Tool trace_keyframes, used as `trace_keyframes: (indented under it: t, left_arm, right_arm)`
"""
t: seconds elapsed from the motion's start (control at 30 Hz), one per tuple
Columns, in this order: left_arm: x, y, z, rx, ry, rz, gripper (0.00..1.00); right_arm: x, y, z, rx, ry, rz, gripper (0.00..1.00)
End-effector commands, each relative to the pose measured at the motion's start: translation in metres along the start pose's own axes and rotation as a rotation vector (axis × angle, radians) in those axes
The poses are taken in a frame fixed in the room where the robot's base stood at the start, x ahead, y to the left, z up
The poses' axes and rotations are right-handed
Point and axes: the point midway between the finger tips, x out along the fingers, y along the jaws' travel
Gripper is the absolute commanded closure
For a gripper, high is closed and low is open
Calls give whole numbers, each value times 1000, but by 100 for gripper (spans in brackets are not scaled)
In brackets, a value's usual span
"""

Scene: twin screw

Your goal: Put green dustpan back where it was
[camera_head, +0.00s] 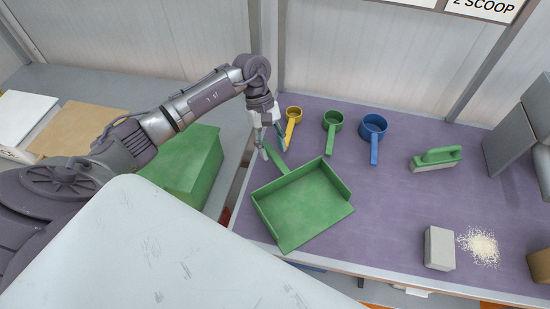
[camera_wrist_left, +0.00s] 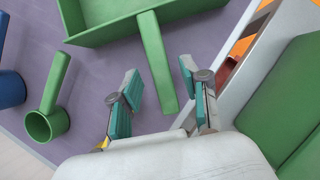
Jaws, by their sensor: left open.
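The green dustpan (camera_head: 304,205) lies on the purple bench top (camera_head: 390,210) near its left edge. Its handle (camera_head: 276,158) points up and left toward my left gripper (camera_head: 270,146). In the left wrist view the handle (camera_wrist_left: 157,62) runs down between the teal fingertips of my left gripper (camera_wrist_left: 160,85). The fingers are open and stand apart, one on each side of the handle's end. The dustpan's pan (camera_wrist_left: 115,25) shows at the top of that view. My right gripper is not in view.
Yellow (camera_head: 293,115), green (camera_head: 333,121) and blue (camera_head: 373,127) scoops lie right of the handle. A green brush (camera_head: 436,158), a grey block (camera_head: 438,247) and a pale granule pile (camera_head: 480,246) are farther right. A green box (camera_head: 190,172) stands to the left, beyond a gap.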

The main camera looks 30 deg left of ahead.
Motion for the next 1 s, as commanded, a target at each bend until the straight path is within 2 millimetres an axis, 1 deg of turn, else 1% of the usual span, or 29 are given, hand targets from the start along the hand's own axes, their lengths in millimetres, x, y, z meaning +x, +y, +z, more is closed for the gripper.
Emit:
trace_keyframes:
  t: [0.03, 0.2, 0.3, 0.4, 0.57, 1.0]
  left_arm:
    - [-10, 0, -3, 0, 6, 4, 54]
    - [-46, 1, -2, 0, 4, 4, 54]
    - [-62, 0, -2, -1, 3, 3, 54]
    - [-73, 0, -1, 0, 1, 1, 54]
    - [-80, 0, 0, 0, 0, -1, 54]
    - [-80, 0, 0, -1, 0, 0, 54]
  right_arm:
    - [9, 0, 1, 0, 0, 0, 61]
    - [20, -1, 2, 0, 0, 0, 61]
    - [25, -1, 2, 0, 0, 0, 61]
    - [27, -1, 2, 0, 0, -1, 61]
    - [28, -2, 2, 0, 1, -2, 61]
    - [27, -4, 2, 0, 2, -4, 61]
